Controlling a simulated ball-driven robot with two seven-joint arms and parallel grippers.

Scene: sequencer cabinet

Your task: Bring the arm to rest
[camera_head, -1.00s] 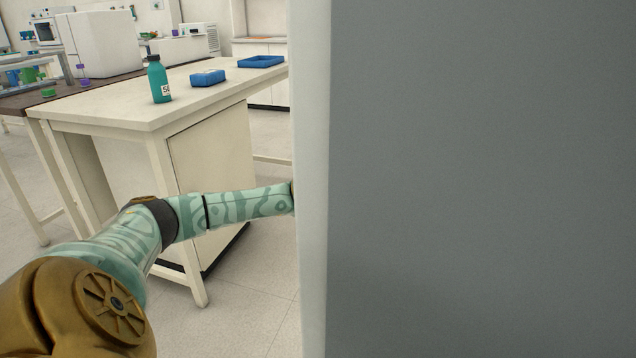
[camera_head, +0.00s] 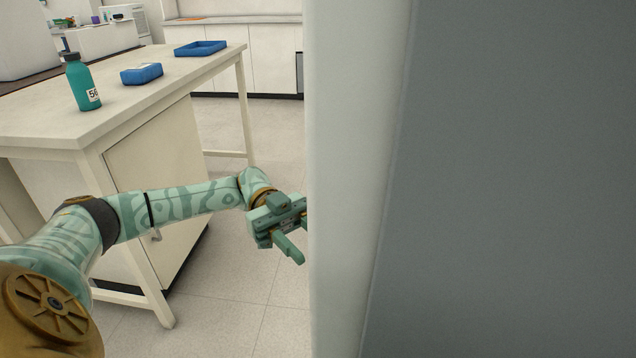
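My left arm comes in from the lower left and reaches across to the middle of the picture. Its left gripper (camera_head: 294,241) is beside the left edge of a large grey panel. One finger shows, pointing down and to the right; the other is partly cut off by the panel edge. I cannot tell how far apart the fingers are. Nothing is seen held in the visible part. My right gripper and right arm are not in view.
The large grey panel (camera_head: 500,200) with a pale edge (camera_head: 345,180) fills the right half, very close. A white bench (camera_head: 50,130) stands left, bearing a teal bottle (camera_head: 80,85), a blue box (camera_head: 141,74) and a blue tray (camera_head: 201,48). Open floor (camera_head: 250,310) lies below the gripper.

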